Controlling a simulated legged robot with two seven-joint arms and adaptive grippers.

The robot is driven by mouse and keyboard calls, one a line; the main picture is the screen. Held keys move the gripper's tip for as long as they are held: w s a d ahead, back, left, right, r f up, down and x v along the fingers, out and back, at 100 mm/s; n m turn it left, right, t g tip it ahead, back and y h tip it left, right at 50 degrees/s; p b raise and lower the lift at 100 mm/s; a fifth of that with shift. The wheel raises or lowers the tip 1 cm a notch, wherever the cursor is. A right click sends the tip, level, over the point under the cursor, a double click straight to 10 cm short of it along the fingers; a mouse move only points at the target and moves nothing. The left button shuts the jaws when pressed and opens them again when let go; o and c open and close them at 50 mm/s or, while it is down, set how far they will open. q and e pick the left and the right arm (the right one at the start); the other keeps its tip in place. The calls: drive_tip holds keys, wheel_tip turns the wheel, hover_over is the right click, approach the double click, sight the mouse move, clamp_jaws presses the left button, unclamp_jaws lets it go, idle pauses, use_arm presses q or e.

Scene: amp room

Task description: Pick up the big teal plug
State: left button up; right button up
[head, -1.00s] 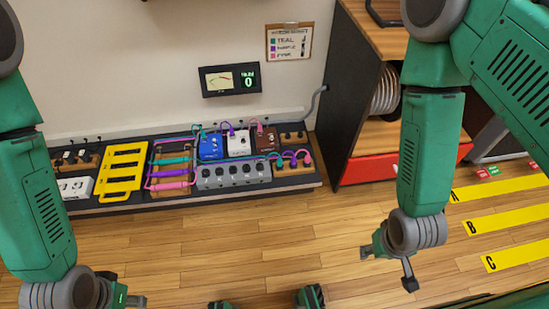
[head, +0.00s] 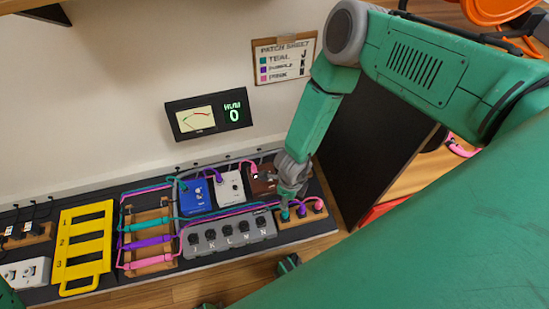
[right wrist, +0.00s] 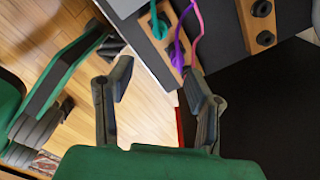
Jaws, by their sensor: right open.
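The teal plug (head: 285,214) stands in the left place of a small wooden block (head: 312,216) at the right end of the black board. My right gripper (head: 290,195) is just above it and partly covers it. In the right wrist view the jaws of this gripper (right wrist: 157,78) are spread and empty. Teal and purple plugs in the wooden block show beyond the fingertips, apart from them. A purple plug (head: 302,211) and a pink plug (head: 320,205) stand close beside the teal one.
A grey box (head: 228,235) with several sockets lies left of the block. Blue (head: 195,197), white (head: 229,188) and brown (head: 262,181) pedals stand behind. Cables run across the board. A black cabinet side (head: 370,140) rises at the right.

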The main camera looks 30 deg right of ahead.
sight(285, 213)
wheel_tip(285, 213, down, 8)
drive_tip(key=b, duration=0.4)
drive_tip(key=shift+w+a+f, duration=0.1)
drive_tip(key=shift+w, duration=0.05)
drive_tip(key=shift+f, duration=0.4)
drive_tip(key=f+b, duration=0.3)
drive_tip(key=f, duration=0.1)
drive_tip(key=shift+w+a+f+b, duration=0.1)
drive_tip(key=shift+a+f+b, duration=0.1)
drive_tip(key=shift+f+b, duration=0.2)
clamp_jaws()
